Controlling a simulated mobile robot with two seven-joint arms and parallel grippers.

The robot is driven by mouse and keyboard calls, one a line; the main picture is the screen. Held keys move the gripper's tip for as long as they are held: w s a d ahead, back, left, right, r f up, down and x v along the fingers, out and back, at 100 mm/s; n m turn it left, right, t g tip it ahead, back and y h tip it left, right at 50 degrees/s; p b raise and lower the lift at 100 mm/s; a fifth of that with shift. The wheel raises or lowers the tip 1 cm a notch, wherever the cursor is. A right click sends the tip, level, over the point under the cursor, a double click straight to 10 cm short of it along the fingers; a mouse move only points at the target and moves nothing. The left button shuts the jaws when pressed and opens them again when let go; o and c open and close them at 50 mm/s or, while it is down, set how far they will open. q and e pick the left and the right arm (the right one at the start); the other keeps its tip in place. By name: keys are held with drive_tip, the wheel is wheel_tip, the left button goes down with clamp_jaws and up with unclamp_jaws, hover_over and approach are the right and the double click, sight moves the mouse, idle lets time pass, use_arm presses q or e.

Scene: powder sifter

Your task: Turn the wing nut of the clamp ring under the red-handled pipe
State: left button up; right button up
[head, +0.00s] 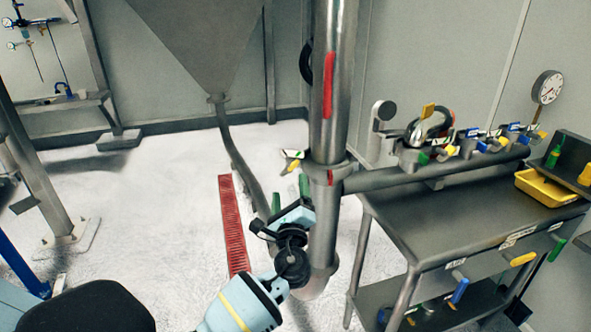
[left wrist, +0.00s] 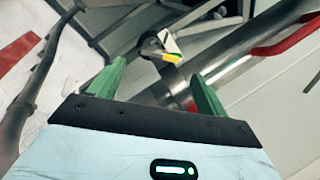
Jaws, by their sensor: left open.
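A vertical steel pipe (head: 330,130) with a long red handle (head: 328,85) stands in the middle of the head view; the red handle also shows in the left wrist view (left wrist: 285,38). Below the handle, a clamp ring (head: 328,168) circles the pipe; it also shows in the left wrist view (left wrist: 174,82). A white-and-yellow wing nut (head: 292,158) sticks out at its left side, also in the left wrist view (left wrist: 171,48). My left gripper (head: 290,190) is open and empty, its green fingers just below the wing nut. In the wrist view the nut appears beyond the fingertips. My right gripper is not in view.
A horizontal pipe (head: 430,174) runs right from the clamp over a metal table (head: 440,220) with several coloured valves, a gauge (head: 547,87) and a yellow tray (head: 548,187). A hopper (head: 205,40) hangs behind. A red floor grate (head: 233,225) lies left of my arm.

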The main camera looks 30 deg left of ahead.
sight(288, 168)
use_arm(q)
drive_tip(key=shift+x, duration=3.9)
drive_tip(key=shift+c, duration=0.5)
drive_tip(key=c, duration=0.9)
